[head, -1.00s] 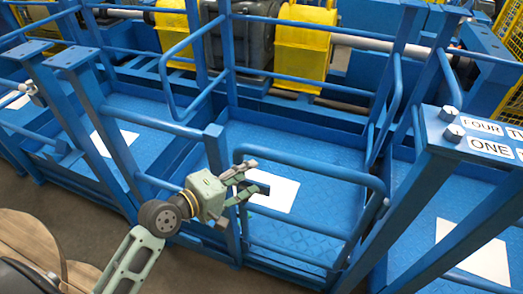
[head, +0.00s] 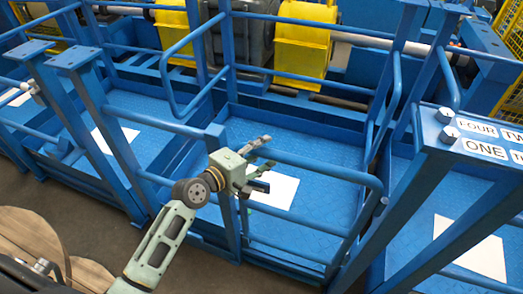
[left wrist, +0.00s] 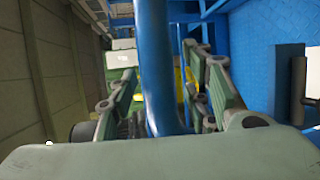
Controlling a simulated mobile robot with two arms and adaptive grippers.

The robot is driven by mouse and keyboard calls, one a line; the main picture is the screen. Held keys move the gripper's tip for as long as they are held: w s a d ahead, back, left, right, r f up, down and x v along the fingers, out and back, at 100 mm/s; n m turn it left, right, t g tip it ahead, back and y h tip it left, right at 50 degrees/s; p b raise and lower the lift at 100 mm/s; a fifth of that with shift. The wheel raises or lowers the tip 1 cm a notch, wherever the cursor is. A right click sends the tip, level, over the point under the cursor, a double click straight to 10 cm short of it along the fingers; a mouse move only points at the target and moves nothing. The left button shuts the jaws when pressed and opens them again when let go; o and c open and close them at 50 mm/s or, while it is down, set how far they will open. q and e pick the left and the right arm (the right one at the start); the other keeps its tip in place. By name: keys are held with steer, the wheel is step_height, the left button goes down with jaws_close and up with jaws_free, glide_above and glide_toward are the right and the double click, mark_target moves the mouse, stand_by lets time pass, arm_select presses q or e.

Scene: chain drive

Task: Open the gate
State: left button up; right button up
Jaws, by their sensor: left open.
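The gate (head: 332,170) is a blue tubular frame across the front of a blue platform bay. It looks closed, in line with the railing. My left gripper (head: 268,163) is at the left end of the gate's top rail, its fingers spread and pointing right. In the left wrist view a blue tube (left wrist: 157,65) runs between the open fingers, with space visible on both sides. I cannot tell whether any finger touches it. The gripper body hides the rail's left end in the head view. My right gripper is not in view.
A blue post (head: 218,185) stands just left of the gate. A slanted blue post with a label panel (head: 490,148) stands at the right. A white sheet (head: 283,190) lies on the bay floor.

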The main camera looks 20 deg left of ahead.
arm_select(q)
steer(key=shift+c, duration=0.6)
jaws_close()
